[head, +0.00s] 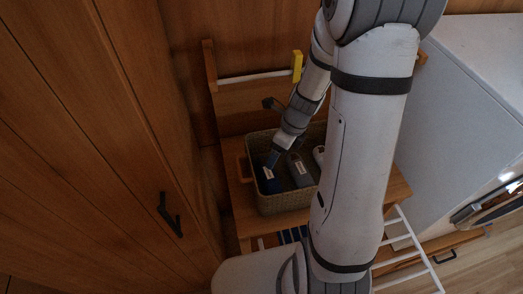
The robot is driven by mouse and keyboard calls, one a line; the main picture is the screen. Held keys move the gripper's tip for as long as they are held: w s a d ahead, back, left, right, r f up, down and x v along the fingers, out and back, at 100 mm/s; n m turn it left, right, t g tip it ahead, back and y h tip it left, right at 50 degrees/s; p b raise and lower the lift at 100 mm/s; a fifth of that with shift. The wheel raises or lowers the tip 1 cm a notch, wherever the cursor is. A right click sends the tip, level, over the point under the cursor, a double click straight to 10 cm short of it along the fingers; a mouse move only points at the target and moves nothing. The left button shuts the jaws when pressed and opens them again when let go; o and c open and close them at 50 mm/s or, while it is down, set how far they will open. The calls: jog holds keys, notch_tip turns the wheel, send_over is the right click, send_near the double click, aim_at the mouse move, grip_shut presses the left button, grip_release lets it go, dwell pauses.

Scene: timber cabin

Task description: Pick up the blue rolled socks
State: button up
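The dark blue rolled socks (267,186), with a pale label band, lie at the left in a woven basket (285,204). A grey roll (301,174) with a white label lies beside them on the right. A whitish item (319,153) shows further right, partly hidden by my arm. My gripper (272,160) points down into the basket at the far end of the blue socks, above or against them; I cannot tell if it touches. The fingers are small and dark here, so their opening cannot be made out.
The basket stands on a wooden bench (246,219) with a tall back. A yellow item (297,66) hangs on a white rail there. A wooden cabinet wall (120,130) is close on the left, and a white unit (455,110) on the right. A white rack (405,240) is below right.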

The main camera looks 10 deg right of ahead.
aim_at(273, 176)
jog(key=f+m, duration=0.2)
jog(key=f, duration=0.2)
jog(key=a+f+m, duration=0.1)
jog(key=f+m, duration=0.2)
jog(key=f, duration=0.2)
jog(key=f+m, duration=0.3)
jog(key=f, duration=0.2)
jog(key=shift+w+a+f+g, duration=0.15)
jog(key=shift+w+a+g, duration=0.05)
jog(key=shift+a+g, duration=0.1)
jog(key=c, duration=1.1)
jog(key=shift+d, duration=0.1)
